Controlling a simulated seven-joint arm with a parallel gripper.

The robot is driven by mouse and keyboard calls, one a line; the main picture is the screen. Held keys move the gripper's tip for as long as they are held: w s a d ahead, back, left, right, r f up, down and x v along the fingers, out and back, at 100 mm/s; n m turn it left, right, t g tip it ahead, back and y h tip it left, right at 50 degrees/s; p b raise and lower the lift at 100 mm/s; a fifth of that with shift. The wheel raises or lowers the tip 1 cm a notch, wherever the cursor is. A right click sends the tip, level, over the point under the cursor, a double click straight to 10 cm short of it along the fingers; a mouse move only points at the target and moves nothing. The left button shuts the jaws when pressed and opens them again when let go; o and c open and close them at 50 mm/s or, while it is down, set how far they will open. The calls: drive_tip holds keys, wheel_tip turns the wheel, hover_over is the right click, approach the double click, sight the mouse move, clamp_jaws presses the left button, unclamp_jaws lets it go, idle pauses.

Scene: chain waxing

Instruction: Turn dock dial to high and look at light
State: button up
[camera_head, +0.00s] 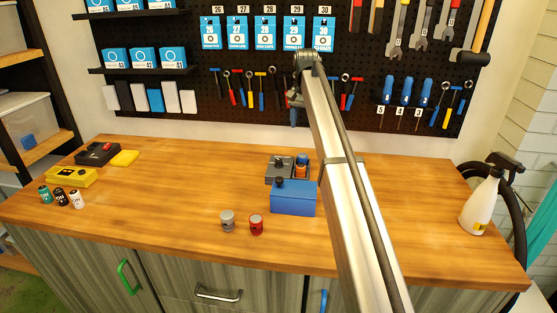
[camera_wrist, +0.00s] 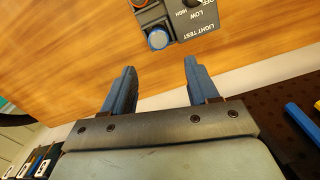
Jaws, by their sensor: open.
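The grey dock (camera_head: 271,177) stands behind a blue box near the middle of the bench. In the wrist view the dock (camera_wrist: 178,23) is at the top edge, cut off by the frame. Its black dial (camera_wrist: 192,3) is only partly visible, beside OFF, LOW and HIGH labels; its setting cannot be read. A round blue part (camera_wrist: 158,39) sits near the LIGHT TEST label, with an orange part (camera_wrist: 138,3) beyond it. My gripper (camera_wrist: 158,64) is open and empty, with its blue fingers apart. In the head view my gripper (camera_head: 294,116) is above and behind the dock, in front of the pegboard.
The blue box (camera_head: 293,200) with a black knob stands directly before the dock. A grey can (camera_head: 227,221) and a red can (camera_head: 256,225) stand at the front. A spray bottle (camera_head: 479,204) is at right. The tool pegboard (camera_head: 190,70) rises close behind my gripper.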

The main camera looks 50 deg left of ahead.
drive_tip(key=n, duration=0.1)
hover_over(279, 160)
drive_tip(key=r+n, duration=0.1)
drive_tip(key=n, duration=0.7)
wheel_tip(279, 160, down, 14)
drive_tip(key=n, duration=1.1)
drive_tip(key=shift+r+n, duration=0.1)
drive_tip(key=shift+n, duration=0.2)
drive_tip(key=c, duration=1)
